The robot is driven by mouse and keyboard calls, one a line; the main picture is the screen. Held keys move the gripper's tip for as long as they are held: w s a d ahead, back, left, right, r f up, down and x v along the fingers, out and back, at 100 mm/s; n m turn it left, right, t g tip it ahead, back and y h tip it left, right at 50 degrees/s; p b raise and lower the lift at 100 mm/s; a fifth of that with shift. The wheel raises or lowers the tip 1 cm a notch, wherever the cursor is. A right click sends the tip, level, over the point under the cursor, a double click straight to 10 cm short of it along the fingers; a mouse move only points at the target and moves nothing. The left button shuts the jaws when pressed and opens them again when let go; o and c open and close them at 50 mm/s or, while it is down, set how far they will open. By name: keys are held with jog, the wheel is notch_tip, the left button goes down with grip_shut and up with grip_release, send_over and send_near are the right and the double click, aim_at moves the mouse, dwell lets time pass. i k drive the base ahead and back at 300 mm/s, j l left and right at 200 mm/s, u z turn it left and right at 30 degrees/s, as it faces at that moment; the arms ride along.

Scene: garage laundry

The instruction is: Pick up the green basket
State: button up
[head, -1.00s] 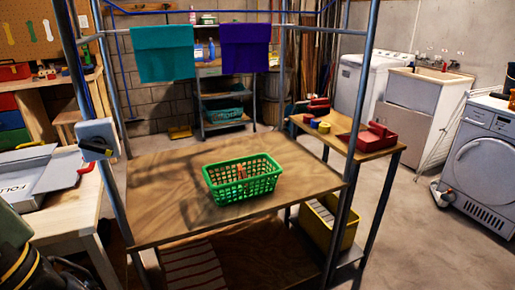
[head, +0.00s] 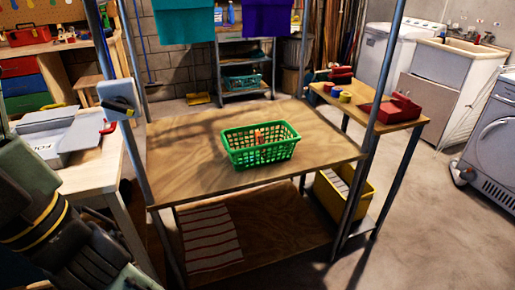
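The green basket (head: 262,158) stands upright on the wooden table top (head: 190,180), right of its middle. It is a plastic lattice basket, and a small orange-brown item (head: 259,137) shows inside it. My arm shows in part at the lower left of the head view, left of the table and apart from the basket. My gripper's fingertips cannot be made out in this view.
Metal posts (head: 375,110) frame the table, with teal (head: 184,18) and purple (head: 267,16) cloths hanging behind. A side table (head: 400,117) with a red caddy stands right. A yellow bin (head: 335,200) sits below. A white workbench (head: 85,165) is left. Floor at right is clear.

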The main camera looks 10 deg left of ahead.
aim_at(277, 151)
jog(key=j+z, duration=0.1)
jog(key=z, duration=0.25)
jog(key=i+j+z, duration=0.1)
jog(key=z, duration=0.3)
jog(key=j+z, duration=0.1)
jog(key=z, duration=0.25)
jog(key=j+z, duration=0.3)
jog(key=j, duration=0.3)
jog(key=j+z, duration=0.35)
jog(key=j, duration=0.2)
jog(key=k+j, duration=0.15)
jog(key=j, duration=0.2)
jog(key=k+j, duration=0.15)
jog(key=j, duration=0.2)
jog(key=k+j, duration=0.1)
jog(key=j, duration=0.3)
jog(key=z, duration=0.05)
